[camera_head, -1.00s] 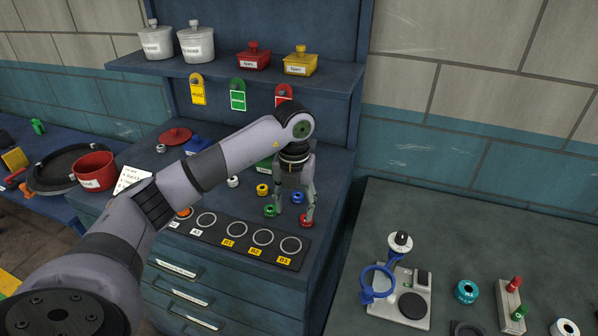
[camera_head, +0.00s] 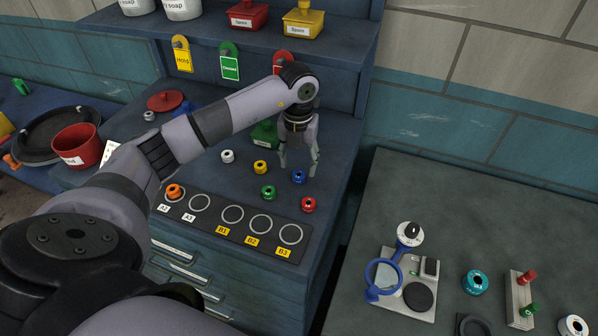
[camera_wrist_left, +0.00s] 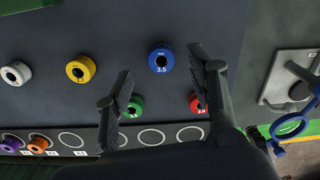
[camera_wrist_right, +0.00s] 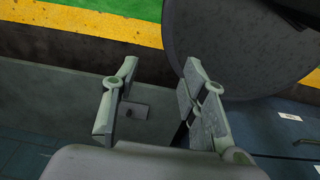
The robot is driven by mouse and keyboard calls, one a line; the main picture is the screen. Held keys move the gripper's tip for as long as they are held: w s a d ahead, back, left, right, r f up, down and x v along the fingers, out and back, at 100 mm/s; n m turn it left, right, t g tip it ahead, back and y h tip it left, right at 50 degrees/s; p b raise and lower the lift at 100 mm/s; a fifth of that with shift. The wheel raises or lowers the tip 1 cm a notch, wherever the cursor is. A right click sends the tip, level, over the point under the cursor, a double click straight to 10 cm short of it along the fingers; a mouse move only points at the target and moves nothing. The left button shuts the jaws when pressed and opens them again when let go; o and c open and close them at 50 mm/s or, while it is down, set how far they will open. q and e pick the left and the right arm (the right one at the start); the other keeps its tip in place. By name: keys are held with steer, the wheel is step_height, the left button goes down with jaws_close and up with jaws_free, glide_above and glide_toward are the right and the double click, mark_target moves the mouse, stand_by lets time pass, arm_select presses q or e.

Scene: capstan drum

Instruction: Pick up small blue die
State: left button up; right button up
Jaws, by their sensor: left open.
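The small blue die (camera_head: 298,176) is a round ring with a dark hole, on the dark blue bench top near its right edge. In the left wrist view it (camera_wrist_left: 161,60) is marked 3.5 and lies between the finger ends as seen from there. My left gripper (camera_head: 299,168) is open and empty, pointing down above and around the die; I cannot tell whether it touches. My right gripper (camera_wrist_right: 160,62) is open and empty in the right wrist view, away from the die.
A green die (camera_head: 268,193), red die (camera_head: 308,205), yellow die (camera_head: 260,167) and white die (camera_head: 227,156) stand nearby. A black strip (camera_head: 217,229) with ringed spots holds an orange die (camera_head: 174,191). A green box (camera_head: 264,133) stands behind. The shelf (camera_head: 335,33) overhangs.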

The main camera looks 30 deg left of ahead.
mark_target(299, 174)
arm_select(q)
steer(key=shift+f+p, duration=0.65)
steer(key=shift+f, duration=1.3)
steer(key=shift+d, duration=0.1)
steer(key=shift+c, duration=0.5)
steer(key=shift+r, duration=0.1)
jaws_close()
